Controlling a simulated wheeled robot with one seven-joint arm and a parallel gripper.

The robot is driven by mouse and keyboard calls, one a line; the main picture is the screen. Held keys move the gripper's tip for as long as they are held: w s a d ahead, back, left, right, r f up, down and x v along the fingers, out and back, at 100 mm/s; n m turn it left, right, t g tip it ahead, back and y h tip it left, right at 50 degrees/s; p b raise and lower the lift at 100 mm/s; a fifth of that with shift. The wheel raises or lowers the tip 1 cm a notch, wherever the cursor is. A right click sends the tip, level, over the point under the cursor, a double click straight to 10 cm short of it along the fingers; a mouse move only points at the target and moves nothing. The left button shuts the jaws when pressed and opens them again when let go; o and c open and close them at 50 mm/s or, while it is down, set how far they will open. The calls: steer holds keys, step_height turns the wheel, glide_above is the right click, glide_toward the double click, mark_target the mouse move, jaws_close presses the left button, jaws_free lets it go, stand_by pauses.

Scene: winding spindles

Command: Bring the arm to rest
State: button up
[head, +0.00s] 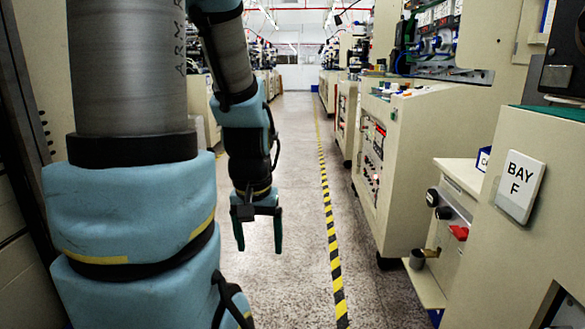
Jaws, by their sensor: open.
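My arm fills the left of the head view, with blue padded covers and grey links. Its forearm hangs down in front of the aisle. My gripper (258,232) points downward at the end of it. Its two dark green fingers are spread apart, and only the speckled floor shows between them. It holds nothing and touches nothing that I can see.
A speckled aisle floor (285,140) runs clear to the far end. A yellow and black striped line (328,215) marks it to the right of my gripper. Cream machine cabinets (420,150) line the right side, one with a "BAY F" sign (520,186).

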step_height(320, 180, up, 18)
steer(key=p, duration=1.5)
steer(key=shift+f, duration=0.15)
